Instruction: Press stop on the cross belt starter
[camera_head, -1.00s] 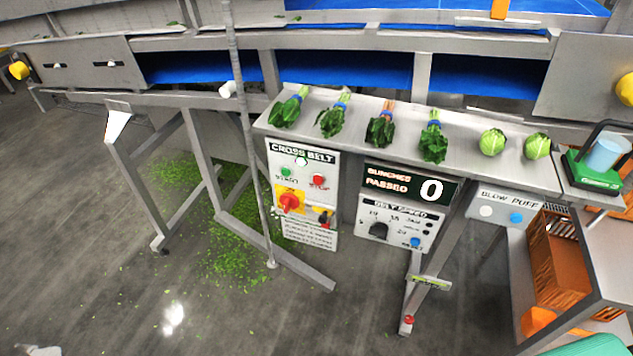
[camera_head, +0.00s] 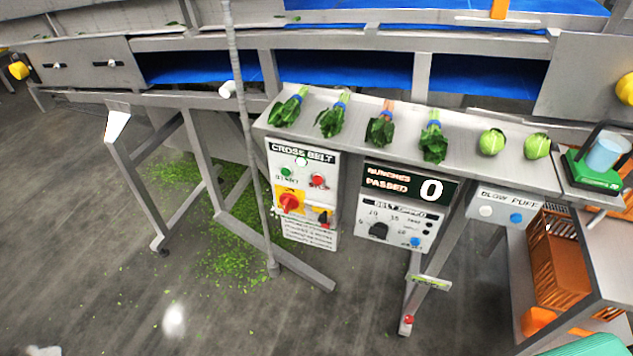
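The cross belt starter (camera_head: 329,207) is a white panel labelled CROSS BELT, hung below the front edge of the metal shelf. Its red stop button (camera_head: 318,181) is at the upper right. Its green start button (camera_head: 286,172) is at the upper left, with a white round lamp (camera_head: 301,161) between and above them. Below is a red rotary switch (camera_head: 289,202) on a yellow plate, with a small dark switch (camera_head: 323,216) beside it. Neither of my grippers can be made out in the head view. Nothing covers the stop button.
A display (camera_head: 408,184) reads BUNCHES PASSED 0, above a belt speed panel (camera_head: 378,218). A blow puff box (camera_head: 499,210) hangs to the right. Several greens bunches (camera_head: 433,141) lie on the shelf (camera_head: 462,150). A thin grey post (camera_head: 252,150) stands left of the starter. Cut leaves litter the floor.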

